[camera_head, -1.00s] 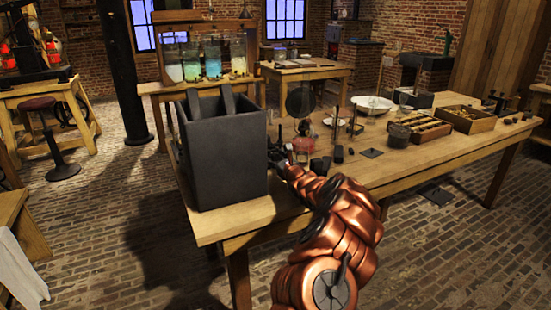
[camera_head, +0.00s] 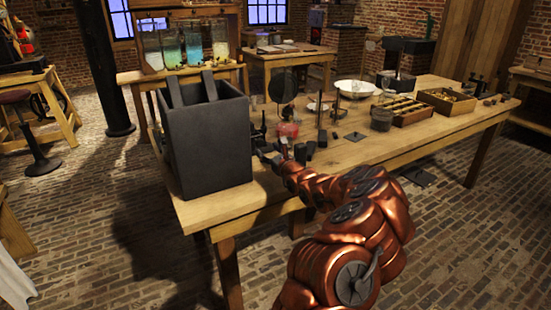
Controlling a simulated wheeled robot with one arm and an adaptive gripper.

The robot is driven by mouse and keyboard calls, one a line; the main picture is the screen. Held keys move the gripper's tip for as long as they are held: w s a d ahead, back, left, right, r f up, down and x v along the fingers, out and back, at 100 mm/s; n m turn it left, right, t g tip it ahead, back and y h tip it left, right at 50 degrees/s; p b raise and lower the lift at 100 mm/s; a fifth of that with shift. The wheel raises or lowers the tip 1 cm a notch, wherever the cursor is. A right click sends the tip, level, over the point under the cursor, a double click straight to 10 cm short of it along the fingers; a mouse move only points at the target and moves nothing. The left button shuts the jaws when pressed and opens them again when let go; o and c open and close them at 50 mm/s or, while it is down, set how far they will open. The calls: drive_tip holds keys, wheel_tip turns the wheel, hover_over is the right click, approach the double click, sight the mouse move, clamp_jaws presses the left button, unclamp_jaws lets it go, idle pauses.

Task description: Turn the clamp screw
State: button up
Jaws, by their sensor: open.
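My gripper (camera_head: 264,147) is a small dark shape at the end of my copper-coloured arm. It is low over the table, close to the right side of a large dark grey jar (camera_head: 210,140). Two flat dark plates (camera_head: 192,88) stick up from the jar. The jaws look open, but at this size the fingers blend with the dark jar and the small parts behind. I cannot make out the clamp screw; it may be hidden by the gripper or the jar. I cannot tell whether the gripper touches anything.
The wooden table (camera_head: 250,205) also holds a reddish jar (camera_head: 287,130), a round dark disc (camera_head: 283,86), a white dish (camera_head: 355,88), a dark round pot (camera_head: 381,118) and a compartmented wooden tray (camera_head: 410,108).

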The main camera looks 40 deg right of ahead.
drive_tip(key=shift+s+a, duration=0.15)
drive_tip(key=shift+s, duration=1.1)
drive_tip(key=shift+s+a, duration=0.15)
drive_tip(key=shift+s, duration=1.1)
